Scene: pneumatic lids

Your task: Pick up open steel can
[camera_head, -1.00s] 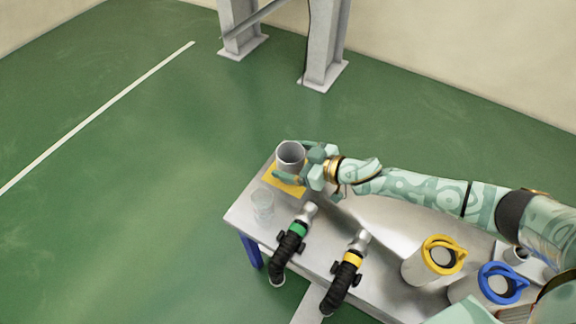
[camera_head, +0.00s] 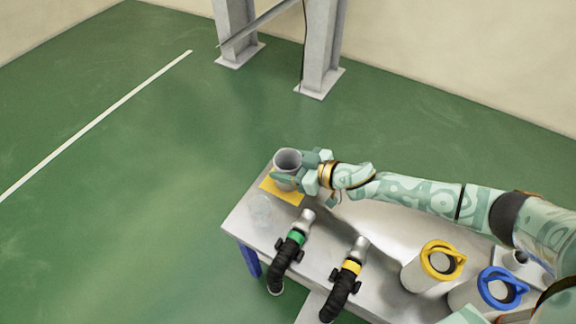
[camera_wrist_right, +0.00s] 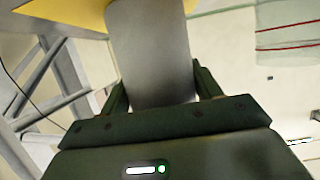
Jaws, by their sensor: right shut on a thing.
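The open steel can (camera_head: 287,160) is a grey cylinder with its open mouth facing up, at the far left end of the metal table in the head view. It stands over a yellow square (camera_head: 283,192); I cannot tell for sure whether its base touches it. My right gripper (camera_head: 288,176) reaches in from the right and is shut on the can. In the right wrist view the can (camera_wrist_right: 152,50) fills the space between the two fingers (camera_wrist_right: 158,90), with the yellow square (camera_wrist_right: 62,12) beyond it. My left gripper is not in view.
A clear glass beaker (camera_head: 263,211) stands close in front of the can. Two black hoses, one with a green band (camera_head: 294,238) and one with a yellow band (camera_head: 350,268), lie at the table's (camera_head: 321,254) front edge.

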